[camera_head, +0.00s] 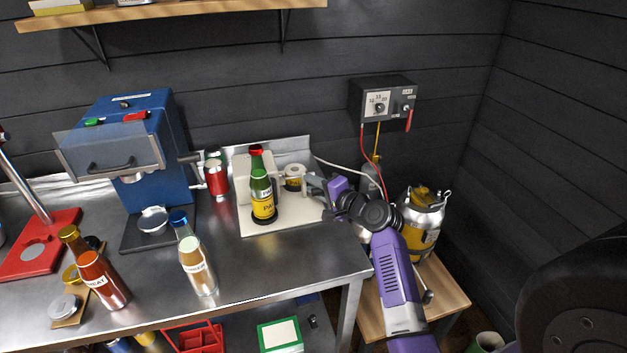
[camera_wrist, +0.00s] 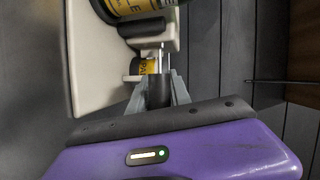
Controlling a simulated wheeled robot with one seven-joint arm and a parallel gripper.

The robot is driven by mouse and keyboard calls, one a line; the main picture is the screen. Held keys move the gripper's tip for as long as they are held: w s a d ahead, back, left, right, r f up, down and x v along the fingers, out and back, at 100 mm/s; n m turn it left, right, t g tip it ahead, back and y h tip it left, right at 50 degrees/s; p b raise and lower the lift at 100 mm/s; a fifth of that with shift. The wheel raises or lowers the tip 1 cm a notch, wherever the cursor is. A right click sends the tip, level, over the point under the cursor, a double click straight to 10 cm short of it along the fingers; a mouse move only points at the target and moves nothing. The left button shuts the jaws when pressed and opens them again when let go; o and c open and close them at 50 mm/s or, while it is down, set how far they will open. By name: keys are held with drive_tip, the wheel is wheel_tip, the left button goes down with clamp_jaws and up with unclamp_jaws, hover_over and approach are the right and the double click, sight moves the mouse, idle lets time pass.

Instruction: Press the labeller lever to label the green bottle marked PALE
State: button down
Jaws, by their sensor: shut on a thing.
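The green bottle (camera_head: 262,187) with a red cap and a yellow label reading "PA…" stands upright on the white labeller (camera_head: 283,225). In the wrist view part of the bottle (camera_wrist: 138,7) shows at the top, lying across the picture. A label roll (camera_head: 294,177) sits behind it to the right. My gripper (camera_head: 314,185) reaches in from the right beside the labeller. In the wrist view my gripper (camera_wrist: 159,90) is shut on the dark grip of the labeller lever (camera_wrist: 158,97), whose thin pale rods run up toward the labeller. The lever's height is hard to judge.
A blue capping machine (camera_head: 150,150) stands left on the steel bench (camera_head: 325,262). A blue-capped bottle (camera_head: 195,262) and a brown bottle (camera_head: 97,275) stand in front. A red can (camera_head: 216,175) is behind. A metal keg (camera_head: 422,220) stands right, below a wall control box (camera_head: 383,102).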

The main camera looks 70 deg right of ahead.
drive_tip(key=shift+w+d+r+p, duration=0.1)
drive_tip(key=shift+d+r+p, duration=0.1)
drive_tip(key=shift+r, duration=0.25)
drive_tip(key=shift+w+d+r+p, duration=0.1)
drive_tip(key=shift+r+p, duration=0.1)
drive_tip(key=shift+r, duration=0.5)
idle(0.4)
drive_tip(key=c, duration=1.3)
unclamp_jaws()
drive_tip(key=shift+o, duration=0.3)
drive_tip(key=shift+f, duration=0.4)
drive_tip(key=s+a+r+p, duration=0.3)
drive_tip(key=s+r+p, duration=0.1)
drive_tip(key=s, duration=0.3)
drive_tip(key=shift+a+r, duration=0.15)
drive_tip(key=shift+r, duration=0.1)
drive_tip(key=shift+s+p, duration=0.1)
drive_tip(key=shift+p, duration=0.2)
